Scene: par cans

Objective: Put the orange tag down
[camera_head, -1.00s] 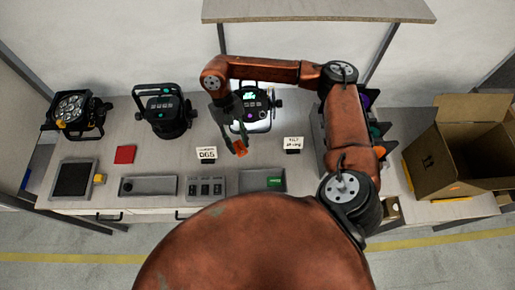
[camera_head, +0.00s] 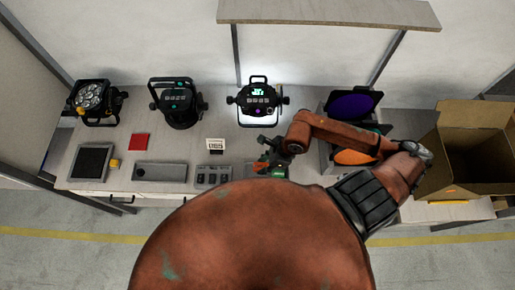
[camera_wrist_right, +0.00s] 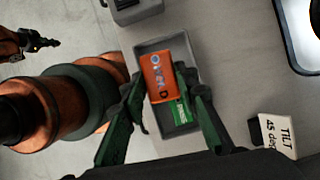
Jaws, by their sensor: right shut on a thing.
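The orange tag (camera_wrist_right: 158,72), with letters on its face, is between the green fingers of my right gripper (camera_wrist_right: 160,86). The gripper is shut on it. The tag is over a grey tray (camera_wrist_right: 150,45) that holds a green tag (camera_wrist_right: 182,110), partly covered by the orange one. I cannot tell whether the orange tag touches the tray. In the head view my right gripper (camera_head: 264,166) is low at the bench front, and the tag is hard to make out. A dark claw at the upper left of the wrist view appears to be my left gripper (camera_wrist_right: 40,41); its opening is unclear.
A white "TILT 45 deg" card (camera_wrist_right: 276,134) stands right of the tray. A lit par can (camera_head: 258,103) is behind, with two more (camera_head: 177,105) (camera_head: 95,102) to the left. A red square (camera_head: 139,142) lies on the bench. A cardboard box (camera_head: 455,175) is at right.

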